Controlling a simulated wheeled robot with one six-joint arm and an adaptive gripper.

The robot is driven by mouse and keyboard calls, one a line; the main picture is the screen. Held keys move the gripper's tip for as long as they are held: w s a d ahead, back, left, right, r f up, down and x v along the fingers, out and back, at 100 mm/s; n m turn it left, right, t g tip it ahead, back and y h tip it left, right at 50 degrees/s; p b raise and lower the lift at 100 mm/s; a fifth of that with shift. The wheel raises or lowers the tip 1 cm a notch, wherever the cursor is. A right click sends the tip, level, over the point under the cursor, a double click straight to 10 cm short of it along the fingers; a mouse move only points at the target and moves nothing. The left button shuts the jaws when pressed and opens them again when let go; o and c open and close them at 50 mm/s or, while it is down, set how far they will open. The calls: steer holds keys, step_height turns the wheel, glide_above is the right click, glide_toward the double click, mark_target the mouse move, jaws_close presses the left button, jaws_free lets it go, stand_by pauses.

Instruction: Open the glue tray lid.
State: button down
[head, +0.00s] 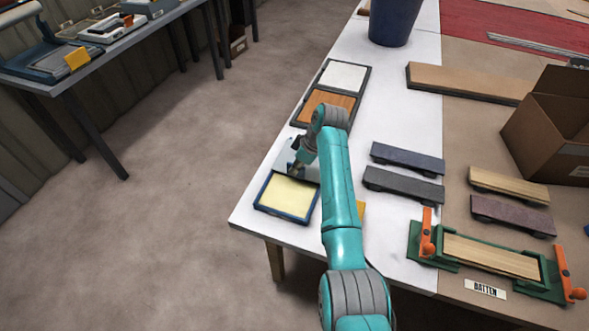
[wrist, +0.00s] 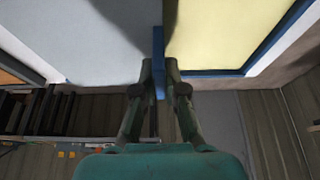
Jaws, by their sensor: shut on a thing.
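The glue tray (head: 262,206) is a blue-rimmed box with a pale yellow inside, near the front left corner of the white table. Its yellow inside also shows at the right of the wrist view (wrist: 215,35). A pale grey lid panel (head: 282,160) stands raised at the tray's far edge, leaving the yellow inside uncovered; it fills the upper left of the wrist view (wrist: 85,40). My gripper (wrist: 158,66) is shut on a narrow blue piece (wrist: 158,40) at the lid's edge. In the head view my arm partly hides the lid and the grip.
A dark frame with white and brown panels (head: 345,76) lies beyond the tray. Dark blocks (head: 407,158) lie to the right, with a green and orange batten clamp (head: 425,240). A blue bucket (head: 394,20) and cardboard box (head: 545,125) stand farther back. Floor is open at left.

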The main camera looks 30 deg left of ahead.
steer(key=shift+w+a, duration=0.1)
steer(key=shift+w, duration=0.3)
steer(key=c, duration=1.2)
jaws_free()
steer(key=shift+c, duration=0.2)
steer(key=v, duration=1.2)
